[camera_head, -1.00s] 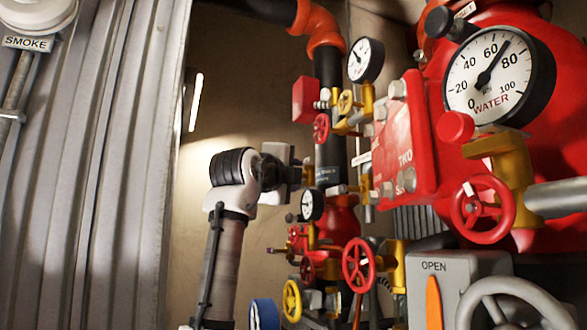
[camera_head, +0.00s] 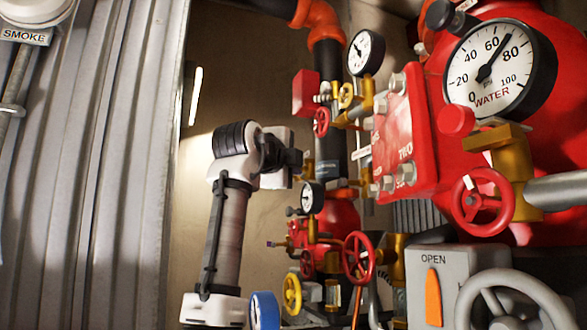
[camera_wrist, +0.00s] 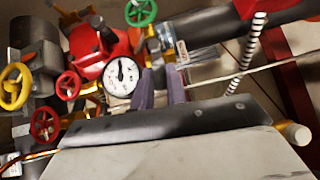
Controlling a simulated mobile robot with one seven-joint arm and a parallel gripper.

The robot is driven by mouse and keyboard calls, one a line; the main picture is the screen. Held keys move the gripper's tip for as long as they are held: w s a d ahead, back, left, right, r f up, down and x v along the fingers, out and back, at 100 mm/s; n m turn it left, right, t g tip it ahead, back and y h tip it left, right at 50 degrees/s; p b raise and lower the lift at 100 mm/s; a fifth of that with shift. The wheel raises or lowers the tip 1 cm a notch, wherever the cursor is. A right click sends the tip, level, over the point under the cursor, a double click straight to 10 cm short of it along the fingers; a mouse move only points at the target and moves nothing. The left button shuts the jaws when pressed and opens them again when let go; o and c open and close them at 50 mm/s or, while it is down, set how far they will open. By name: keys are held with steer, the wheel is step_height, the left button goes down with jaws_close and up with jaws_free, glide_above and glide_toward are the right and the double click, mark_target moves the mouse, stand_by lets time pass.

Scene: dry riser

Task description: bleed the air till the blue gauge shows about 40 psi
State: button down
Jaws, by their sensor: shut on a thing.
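A blue-rimmed round thing (camera_head: 264,310) at the bottom of the head view looks like the blue gauge. It is turned nearly edge-on and cut by the frame, so no reading shows. My gripper (camera_head: 298,166) is in front of the black riser pipe, above a small white-faced gauge (camera_head: 312,197). In the wrist view my gripper (camera_wrist: 161,86) has its two purple-grey fingers pointing into the pipework, with a narrow space between them. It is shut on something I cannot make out. A white-faced gauge (camera_wrist: 120,77) stands just left of the fingers; I cannot tell whether it is the blue one.
The large WATER gauge (camera_head: 498,72) points a little short of 80. Red handwheels (camera_head: 358,258), a yellow handwheel (camera_head: 292,295) and a grey OPEN box (camera_head: 433,262) crowd the right. Corrugated metal (camera_head: 110,170) lines the left. A green handwheel (camera_wrist: 141,12) tops the wrist view.

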steer(key=shift+r+n+g, duration=0.3)
steer(key=shift+n+g, duration=0.1)
steer(key=c, duration=1.4)
jaws_free()
steer(key=shift+y, duration=0.4)
steer(key=shift+s, duration=0.1)
steer(key=b+v, duration=0.3)
steer(key=v, duration=1)
steer(key=shift+s+a, duration=0.25)
steer(key=shift+f, duration=0.15)
